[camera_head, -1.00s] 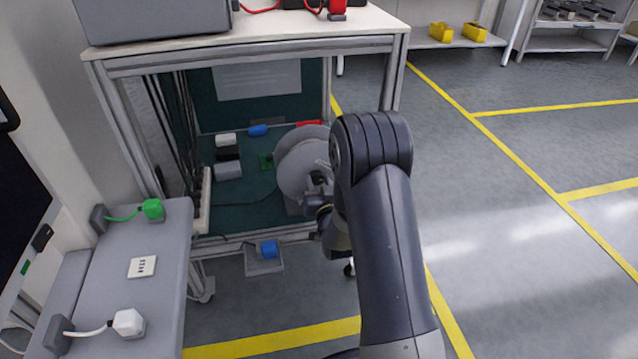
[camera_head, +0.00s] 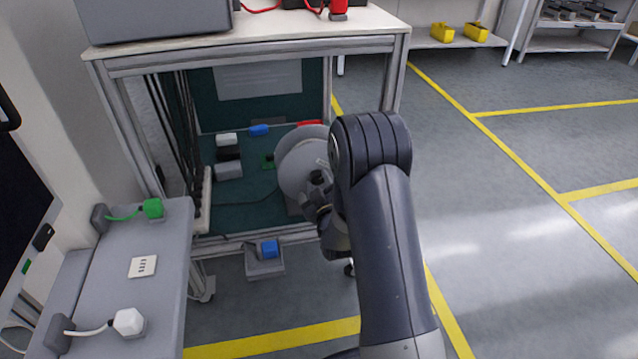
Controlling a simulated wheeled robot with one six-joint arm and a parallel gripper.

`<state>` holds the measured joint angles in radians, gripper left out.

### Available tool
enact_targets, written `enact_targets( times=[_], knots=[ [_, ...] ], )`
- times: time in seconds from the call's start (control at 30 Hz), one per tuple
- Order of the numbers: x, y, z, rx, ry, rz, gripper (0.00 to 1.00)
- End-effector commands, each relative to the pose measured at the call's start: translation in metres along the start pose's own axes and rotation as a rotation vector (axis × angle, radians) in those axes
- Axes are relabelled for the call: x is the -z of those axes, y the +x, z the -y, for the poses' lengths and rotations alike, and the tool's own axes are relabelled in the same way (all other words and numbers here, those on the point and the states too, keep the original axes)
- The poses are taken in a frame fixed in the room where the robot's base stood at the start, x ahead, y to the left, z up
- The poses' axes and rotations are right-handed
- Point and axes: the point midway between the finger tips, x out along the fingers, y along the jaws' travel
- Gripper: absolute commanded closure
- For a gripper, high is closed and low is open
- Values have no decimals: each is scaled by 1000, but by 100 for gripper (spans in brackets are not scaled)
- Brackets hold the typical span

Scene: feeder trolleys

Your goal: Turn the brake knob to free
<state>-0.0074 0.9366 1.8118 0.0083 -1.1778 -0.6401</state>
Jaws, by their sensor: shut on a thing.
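A large pale grey reel (camera_head: 300,165) stands upright inside the trolley's lower bay. My gripper (camera_head: 318,188) is at the right part of the reel's front face, near its hub. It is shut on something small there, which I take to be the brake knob. The knob is mostly hidden by the gripper and wrist, so its marking and angle cannot be read. My dark arm covers the reel's right edge.
The trolley frame (camera_head: 250,52) surrounds the reel, with its top above and an upright post close to my arm. A small grey bracket with a blue block (camera_head: 269,249) sits below left. A grey side table (camera_head: 110,290) stands at left. Floor at right is clear.

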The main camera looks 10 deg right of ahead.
Motion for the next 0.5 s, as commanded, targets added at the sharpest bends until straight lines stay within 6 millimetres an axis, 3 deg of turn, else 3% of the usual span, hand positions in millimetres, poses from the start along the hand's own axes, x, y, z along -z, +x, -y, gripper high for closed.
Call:
enact_targets(
  times=[0.5],
  knots=[
    [-1, 0, 2, 2, -473, 1, 85]
  ],
)
